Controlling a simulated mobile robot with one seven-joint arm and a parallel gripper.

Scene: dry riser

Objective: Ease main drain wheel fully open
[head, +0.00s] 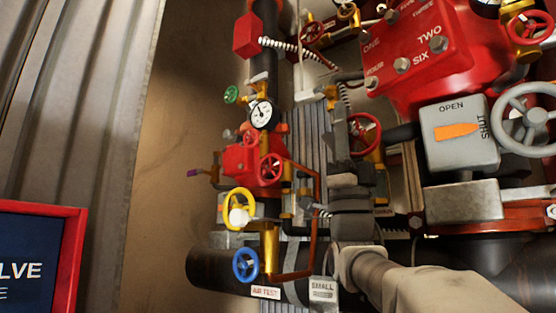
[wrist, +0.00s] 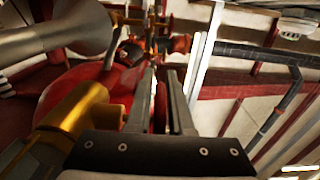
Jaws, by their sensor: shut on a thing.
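A red handwheel (head: 366,131) sits on a brass valve body in the middle of the head view, left of the big red valve housing. I take it for the main drain wheel, though I can read no label on it. My gripper (head: 345,135) reaches up from below to the wheel's left side. In the wrist view the two grey fingers of my gripper (wrist: 162,85) stand close together, with a narrow red piece of the wheel (wrist: 160,106) between them. The fingers hide part of the rim. How far the wheel is turned cannot be told.
Close on the right are a grey OPEN/SHUT indicator box (head: 460,133) and a grey handwheel (head: 527,117). On the left stand a yellow wheel (head: 240,208), a blue wheel (head: 245,265) and a gauge (head: 260,114). A red-framed sign (head: 38,255) is at the lower left.

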